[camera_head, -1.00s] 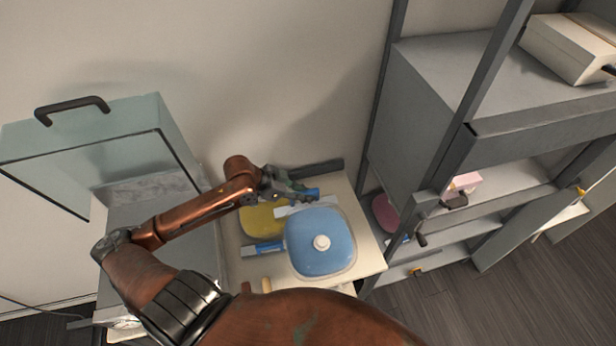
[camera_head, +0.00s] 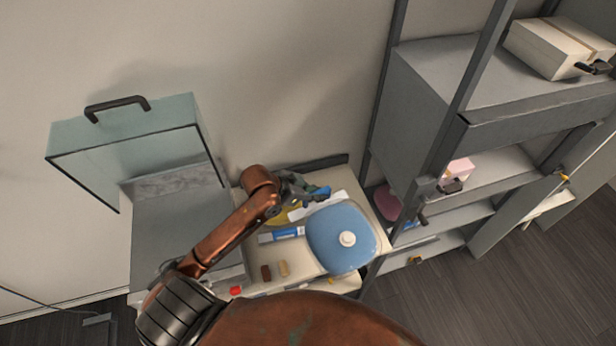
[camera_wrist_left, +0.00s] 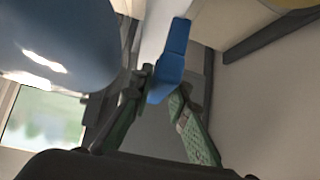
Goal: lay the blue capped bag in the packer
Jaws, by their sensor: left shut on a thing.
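The blue capped bag (camera_head: 338,258) is a wide, rounded blue shape with a white round cap on top, lying on the pale table right of my left gripper (camera_head: 314,194). In the left wrist view a smooth blue curve, likely the bag (camera_wrist_left: 50,45), fills the upper left. My left gripper is shut on a narrow blue piece (camera_wrist_left: 172,55); whether this is part of the bag cannot be told. The packer (camera_head: 185,235) is a grey box at the left, with its clear, black-handled lid (camera_head: 120,150) raised. My right gripper is not in view.
A yellow bag (camera_head: 284,216) lies partly under my left gripper. A blue-and-white packet (camera_head: 282,235), a brown block (camera_head: 266,272) and a beige block (camera_head: 284,268) lie left of the blue bag. A grey shelf unit (camera_head: 440,75) stands at the right.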

